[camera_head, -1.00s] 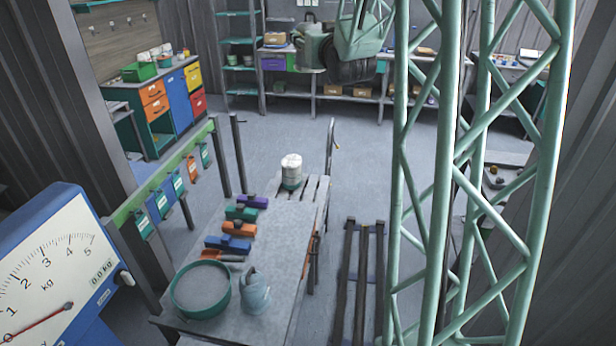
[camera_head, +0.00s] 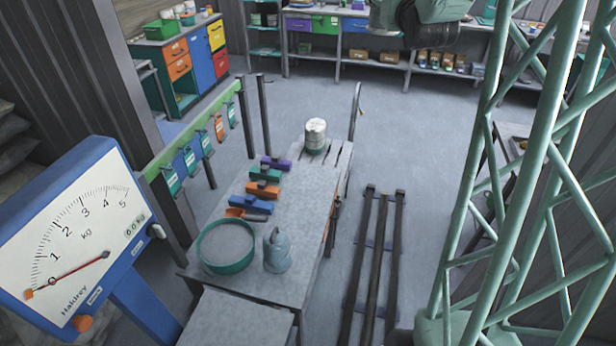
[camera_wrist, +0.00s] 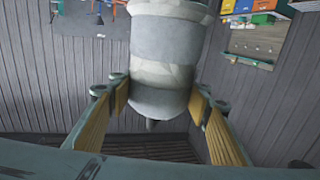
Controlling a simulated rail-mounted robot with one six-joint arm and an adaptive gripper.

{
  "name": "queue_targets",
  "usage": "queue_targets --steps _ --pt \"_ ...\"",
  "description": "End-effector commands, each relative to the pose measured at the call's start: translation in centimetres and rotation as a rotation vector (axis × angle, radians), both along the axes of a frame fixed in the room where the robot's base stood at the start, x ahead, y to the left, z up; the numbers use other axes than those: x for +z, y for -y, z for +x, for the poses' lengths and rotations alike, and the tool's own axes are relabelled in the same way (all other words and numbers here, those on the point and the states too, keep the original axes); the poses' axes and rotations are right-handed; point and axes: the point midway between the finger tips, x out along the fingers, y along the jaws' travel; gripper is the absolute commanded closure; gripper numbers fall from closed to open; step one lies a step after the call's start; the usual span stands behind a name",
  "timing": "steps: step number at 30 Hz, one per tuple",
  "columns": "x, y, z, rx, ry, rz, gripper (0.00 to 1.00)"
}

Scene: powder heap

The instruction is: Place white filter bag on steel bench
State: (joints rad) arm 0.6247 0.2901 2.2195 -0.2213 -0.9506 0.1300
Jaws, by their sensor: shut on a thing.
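In the wrist view, my gripper (camera_wrist: 153,118) has its yellow-padded fingers on both sides of a pale cylinder with a wrinkled whitish band, which looks to be the white filter bag (camera_wrist: 162,75). The grey-topped steel bench (camera_head: 300,220) stands in the middle of the head view. My fingers and the held bag cannot be made out in the head view; only part of my arm shows at its top edge.
On the bench are a green-rimmed sieve (camera_head: 226,246), a grey jug-like thing (camera_head: 277,250), an orange scoop (camera_head: 236,213), several coloured blocks (camera_head: 263,188) and a white-topped canister (camera_head: 316,135). A dial scale (camera_head: 85,240) stands at left. Dark rails (camera_head: 377,255) lie on the floor at right.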

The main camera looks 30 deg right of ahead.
Motion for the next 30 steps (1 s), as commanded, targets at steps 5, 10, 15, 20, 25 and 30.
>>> queue_targets --steps 5,10,15,20,25,30 --pt "-0.3 0.0 0.1 0.002 0.000 0.000 0.67" --pt "-1.6 0.0 0.5 0.015 -0.002 0.001 0.67" --pt "-4.2 -0.1 1.4 0.043 -0.003 0.001 0.67" --pt "-7.4 -0.4 2.4 0.083 -0.003 0.003 0.67" --pt "-11.2 -0.8 3.3 0.130 -0.003 0.003 0.67" --pt "-14.8 -1.3 4.1 0.178 -0.002 0.002 0.67"
